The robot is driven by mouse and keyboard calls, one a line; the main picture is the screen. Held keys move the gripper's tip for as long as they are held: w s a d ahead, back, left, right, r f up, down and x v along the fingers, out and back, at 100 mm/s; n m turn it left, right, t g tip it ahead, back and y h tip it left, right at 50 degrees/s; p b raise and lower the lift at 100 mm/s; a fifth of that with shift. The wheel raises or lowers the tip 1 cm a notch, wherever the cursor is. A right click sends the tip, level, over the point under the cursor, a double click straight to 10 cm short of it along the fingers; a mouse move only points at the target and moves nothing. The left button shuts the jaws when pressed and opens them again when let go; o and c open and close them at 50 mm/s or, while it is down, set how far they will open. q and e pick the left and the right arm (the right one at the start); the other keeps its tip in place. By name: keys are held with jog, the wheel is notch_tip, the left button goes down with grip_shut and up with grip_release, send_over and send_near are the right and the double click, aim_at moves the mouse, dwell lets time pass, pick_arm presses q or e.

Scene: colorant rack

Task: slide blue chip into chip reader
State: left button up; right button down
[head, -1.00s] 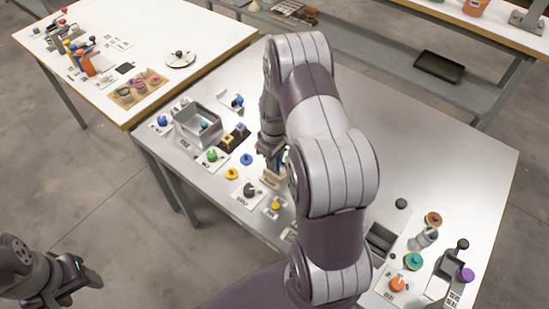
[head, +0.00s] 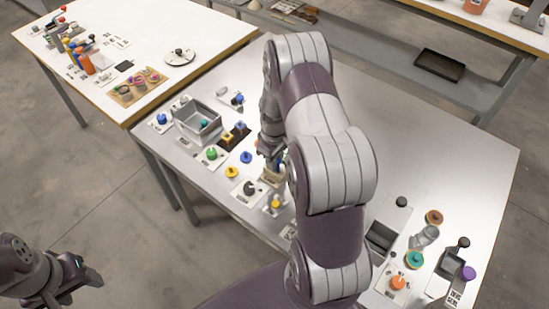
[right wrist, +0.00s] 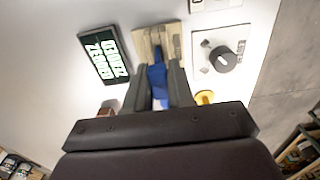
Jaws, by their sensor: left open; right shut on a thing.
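My right gripper (right wrist: 158,88) is shut on the blue chip (right wrist: 158,84), which shows between its fingers in the right wrist view. The chip's front end is at the near side of a beige slotted block (right wrist: 145,46), which looks like the chip reader. I cannot tell how far the chip is inside it. In the head view the beige block (head: 269,175) stands just below my right gripper (head: 269,158), and my arm hides part of that area. My left gripper (head: 75,287) is open and empty, off the table at the lower left.
A dark display with lit green letters (right wrist: 104,55) lies beside the block. A card with a black knob (right wrist: 222,58) is on its other side. A grey metal bin (head: 213,128), a blue knob (head: 246,157) and a yellow knob (head: 232,171) stand to the left on the table.

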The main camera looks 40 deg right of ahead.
jog(key=shift+f+b, duration=0.5)
jog(key=shift+f, duration=0.4)
jog(key=c, duration=0.9)
grip_release()
notch_tip(320, 180, up, 13)
jog(key=b, duration=0.1)
jog(key=shift+f, duration=0.2)
